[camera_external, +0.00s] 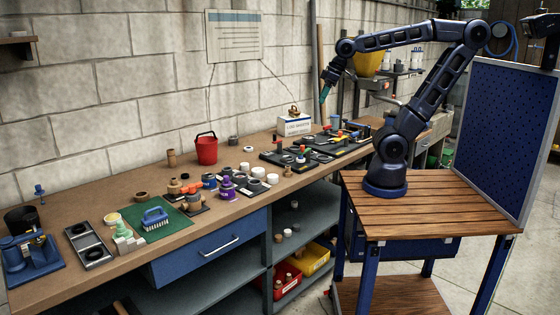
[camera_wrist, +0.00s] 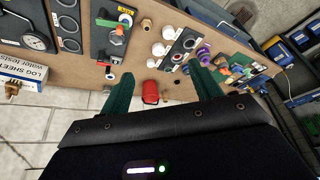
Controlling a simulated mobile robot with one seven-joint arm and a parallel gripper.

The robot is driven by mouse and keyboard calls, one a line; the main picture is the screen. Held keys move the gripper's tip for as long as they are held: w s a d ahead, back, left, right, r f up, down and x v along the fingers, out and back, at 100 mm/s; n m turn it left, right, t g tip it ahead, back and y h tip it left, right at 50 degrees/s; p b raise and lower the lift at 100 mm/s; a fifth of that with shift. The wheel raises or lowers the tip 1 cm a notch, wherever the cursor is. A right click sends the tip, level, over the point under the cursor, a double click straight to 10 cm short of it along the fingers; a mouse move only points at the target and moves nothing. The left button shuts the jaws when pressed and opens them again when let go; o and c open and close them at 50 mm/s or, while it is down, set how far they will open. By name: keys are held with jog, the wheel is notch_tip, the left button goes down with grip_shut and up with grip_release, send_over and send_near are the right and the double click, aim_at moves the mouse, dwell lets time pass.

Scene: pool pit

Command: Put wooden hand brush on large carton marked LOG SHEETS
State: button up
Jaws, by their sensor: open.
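The large carton marked LOG SHEETS (camera_external: 295,127) is a white box with blue at the back of the bench, by the wall. In the wrist view the carton (camera_wrist: 25,68) is at the left edge, with its lettering readable. A brass fitting (camera_external: 293,112) sits on top of it. I cannot make out a plainly wooden hand brush; a blue-topped brush with pale bristles (camera_external: 155,217) lies on the green mat. My gripper (camera_external: 323,97) is open and empty, held in the air above and to the right of the carton. Its green fingers (camera_wrist: 159,70) stand apart in the wrist view.
The long bench (camera_external: 110,270) is crowded with small parts. A red bucket (camera_external: 206,150) stands left of the carton. Dark trays of fittings (camera_external: 300,160) lie in front of the carton. A blue perforated panel (camera_external: 505,140) stands at the right.

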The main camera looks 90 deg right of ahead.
jog(key=s+a+f+n, duration=0.1)
jog(key=s+a+f, duration=0.1)
jog(key=s+a, duration=0.2)
jog(key=shift+s+f, duration=0.15)
jog(key=shift+s, duration=0.45)
